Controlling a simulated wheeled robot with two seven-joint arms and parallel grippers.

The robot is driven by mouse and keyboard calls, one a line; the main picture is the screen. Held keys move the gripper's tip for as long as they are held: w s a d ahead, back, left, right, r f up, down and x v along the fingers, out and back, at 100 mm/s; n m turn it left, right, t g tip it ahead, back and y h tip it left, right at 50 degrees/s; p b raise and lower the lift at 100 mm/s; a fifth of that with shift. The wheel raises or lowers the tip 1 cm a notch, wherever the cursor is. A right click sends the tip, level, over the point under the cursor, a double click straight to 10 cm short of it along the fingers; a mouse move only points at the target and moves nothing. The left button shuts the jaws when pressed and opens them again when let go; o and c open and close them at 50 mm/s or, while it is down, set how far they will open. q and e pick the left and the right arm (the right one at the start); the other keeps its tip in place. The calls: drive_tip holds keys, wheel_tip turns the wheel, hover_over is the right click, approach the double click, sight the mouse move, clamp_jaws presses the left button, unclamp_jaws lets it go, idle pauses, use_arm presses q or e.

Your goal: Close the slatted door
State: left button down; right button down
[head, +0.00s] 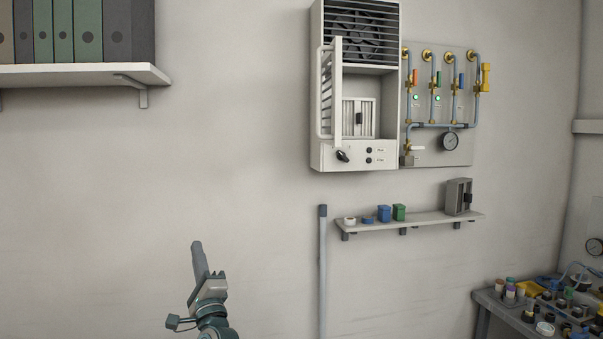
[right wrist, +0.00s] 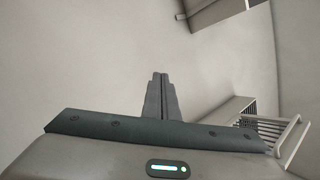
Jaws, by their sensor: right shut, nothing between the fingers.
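The slatted door (head: 329,92) is white and stands open at the left side of a white wall unit (head: 389,157). It is seen almost edge-on and juts out from the unit's front. The unit's opening shows a pale ribbed block with a dark grip (head: 358,118). In the right wrist view the door (right wrist: 291,143) shows at the lower right, beside the unit's dark grille. My right gripper (head: 196,244) is shut and empty, pointing up in front of the bare wall, well below and left of the door. Its closed fingers show in the right wrist view (right wrist: 159,80). My left gripper is not in view.
A panel of pipes and valves (head: 463,150) hangs right of the unit. Below is a narrow shelf (head: 430,220) with small jars and a grey block. A binder shelf (head: 70,76) is at upper left. A cluttered bench (head: 487,297) stands at lower right. The wall between is clear.

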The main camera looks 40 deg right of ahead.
drive_tip(key=s+d+r+m+g+h, duration=0.1)
drive_tip(key=d+r+m+g+h, duration=0.4)
drive_tip(key=r+m, duration=0.45)
drive_tip(key=s+d+r+m+g+h, duration=0.1)
drive_tip(key=d+r+m+g+h, duration=0.1)
drive_tip(key=r+m+g+h, duration=0.7)
drive_tip(key=s+d+r+m+g+h, duration=0.15)
drive_tip(key=d+r+m+h, duration=0.4)
drive_tip(key=m, duration=0.75)
drive_tip(key=s+a+r+m+g+y, duration=0.2)
drive_tip(key=s+r+m+g+y, duration=0.2)
drive_tip(key=r+m, duration=0.3)
drive_tip(key=s+a+r+m+g+y, duration=0.2)
drive_tip(key=s+r+m+g+y, duration=0.2)
drive_tip(key=r+m, duration=0.4)
drive_tip(key=shift+s+m+g, duration=0.35)
drive_tip(key=shift+m+g, duration=0.2)
drive_tip(key=shift+m, duration=0.3)
drive_tip(key=shift+d, duration=0.1)
drive_tip(key=p, duration=0.3)
approach(320, 97)
drive_tip(key=w+d, duration=0.4)
drive_tip(key=shift+s+d+p, duration=0.3)
drive_tip(key=shift+s+d, duration=0.7)
drive_tip(key=shift+s, duration=0.25)
